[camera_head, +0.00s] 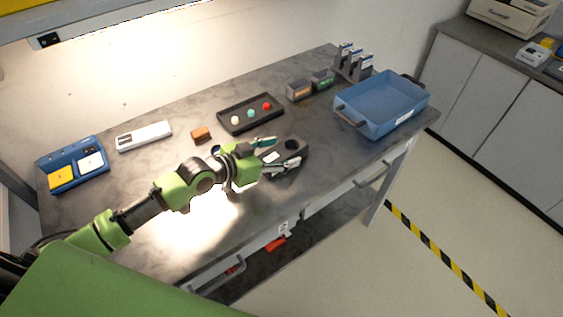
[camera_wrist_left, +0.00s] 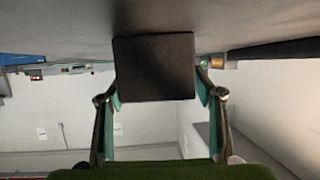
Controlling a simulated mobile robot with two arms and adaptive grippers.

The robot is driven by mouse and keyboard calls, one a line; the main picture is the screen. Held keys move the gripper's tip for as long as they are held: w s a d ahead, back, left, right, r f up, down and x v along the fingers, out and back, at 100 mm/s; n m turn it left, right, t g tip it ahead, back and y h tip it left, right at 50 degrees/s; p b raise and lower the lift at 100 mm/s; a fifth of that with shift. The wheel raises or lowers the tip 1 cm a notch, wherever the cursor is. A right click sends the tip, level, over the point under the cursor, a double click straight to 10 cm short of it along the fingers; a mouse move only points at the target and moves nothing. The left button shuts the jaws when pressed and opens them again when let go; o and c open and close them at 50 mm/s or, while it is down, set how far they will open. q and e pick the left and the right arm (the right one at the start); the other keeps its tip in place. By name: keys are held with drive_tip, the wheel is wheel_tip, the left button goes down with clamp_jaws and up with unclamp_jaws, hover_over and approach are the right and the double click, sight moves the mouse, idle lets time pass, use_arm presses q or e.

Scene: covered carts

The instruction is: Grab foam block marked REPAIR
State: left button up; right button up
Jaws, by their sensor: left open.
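A dark block (camera_head: 298,147) with a round recess and a pale label lies on the grey table, right at my left gripper in the head view. I cannot read any word on it, so I cannot tell whether it says REPAIR. My left gripper (camera_head: 277,154) is open, with its two fingers spread at the block's near left side. In the left wrist view, a plain dark block face (camera_wrist_left: 154,68) fills the space between the open fingers of the left gripper (camera_wrist_left: 159,90). I cannot tell whether the fingers touch it. My right gripper is out of view.
A black tray (camera_head: 226,128) with three balls lies behind the gripper. A small brown block (camera_head: 200,134) and a white device (camera_head: 143,136) lie left of it. A blue bin (camera_head: 385,105) stands right, beside small boxes (camera_head: 299,91). A blue case (camera_head: 95,147) lies far left.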

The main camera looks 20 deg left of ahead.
use_arm(q)
drive_tip(key=shift+w+d+f, duration=0.1)
drive_tip(key=shift+w+d, duration=0.05)
drive_tip(key=c, duration=1.2)
